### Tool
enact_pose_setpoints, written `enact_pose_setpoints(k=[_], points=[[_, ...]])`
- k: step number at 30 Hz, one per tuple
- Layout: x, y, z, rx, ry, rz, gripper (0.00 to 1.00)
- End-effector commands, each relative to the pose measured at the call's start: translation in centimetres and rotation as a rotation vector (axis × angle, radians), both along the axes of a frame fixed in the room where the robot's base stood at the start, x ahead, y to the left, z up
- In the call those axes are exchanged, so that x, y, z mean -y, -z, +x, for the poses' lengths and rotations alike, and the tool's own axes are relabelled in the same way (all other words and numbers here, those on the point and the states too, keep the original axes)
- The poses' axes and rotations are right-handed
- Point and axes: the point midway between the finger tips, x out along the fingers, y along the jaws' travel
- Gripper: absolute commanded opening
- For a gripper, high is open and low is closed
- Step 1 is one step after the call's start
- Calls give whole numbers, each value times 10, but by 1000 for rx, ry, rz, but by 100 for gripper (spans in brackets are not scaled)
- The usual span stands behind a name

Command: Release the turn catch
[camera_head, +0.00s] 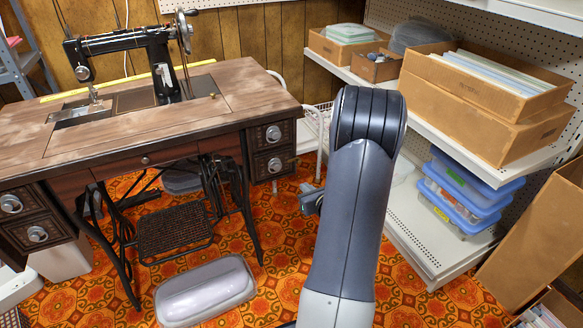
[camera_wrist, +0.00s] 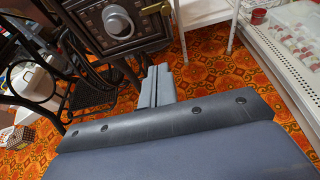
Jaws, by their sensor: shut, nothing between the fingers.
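A small brass-coloured lever-like piece (camera_wrist: 155,9) sticks out from the side of the right drawer stack (camera_wrist: 84,22). It looks like the turn catch, but it is small and partly cut off by the top edge of the wrist view. In the head view the same brass piece (camera_head: 292,161) shows low on the right side of the sewing table (camera_head: 150,105). My gripper (camera_wrist: 158,68) is shut and empty, its fingers pointing towards the drawer stack, apart from the brass piece. In the head view my gripper (camera_head: 309,199) is largely hidden behind my arm.
A black sewing machine (camera_head: 125,42) stands on the table. A white wire cart (camera_head: 318,125) stands just behind its right side. White shelving (camera_head: 450,110) with boxes is at the right.

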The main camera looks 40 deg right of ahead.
Motion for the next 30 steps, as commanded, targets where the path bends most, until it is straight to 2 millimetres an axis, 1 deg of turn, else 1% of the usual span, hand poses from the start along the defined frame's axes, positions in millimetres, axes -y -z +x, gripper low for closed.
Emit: enact_pose_setpoints(k=[5,8,11,20,21,22,24,30], points=[[1,3,5,0,-1,-1,0],[3,8,15,0,-3,-1,0],[7,14,32,1,-3,-1,0],[21,36,92,2,-3,-1,0],[23,31,95,2,-1,-3,0],[23,23,93,3,-1,-4,0],[23,14,93,3,0,-3,0],[22,-3,92,2,0,-1,0]])
